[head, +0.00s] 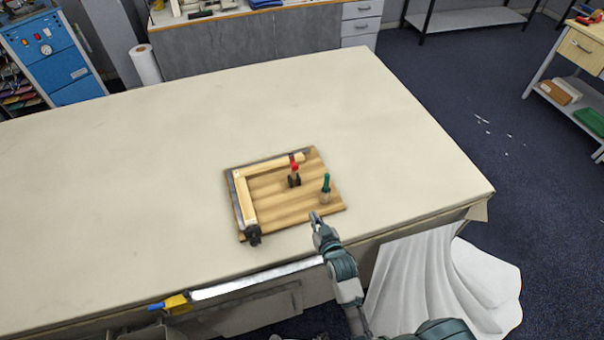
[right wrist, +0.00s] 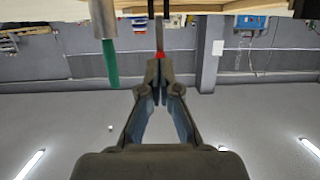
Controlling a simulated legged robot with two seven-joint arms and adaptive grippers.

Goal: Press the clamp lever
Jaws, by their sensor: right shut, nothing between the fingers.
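A wooden board (head: 280,206) lies on the table with pale wood strips along its back and left sides. A clamp with an upright red-tipped lever (head: 294,167) stands near the board's back right. The red tip also shows in the right wrist view (right wrist: 160,55), in line with the fingertips; the gap between them cannot be told. An upright green handle (head: 326,183) stands at the board's right side, and in the right wrist view (right wrist: 110,65) it is left of the fingers. My right gripper (head: 315,217) is shut and empty at the board's front right edge. My left gripper is out of view.
The cloth-covered table (head: 150,170) is clear around the board. A dark knob (head: 253,236) sits at the board's front left corner. A long metal bar with a yellow end (head: 176,303) is at the table's front edge. White cloth (head: 420,280) hangs at the front right.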

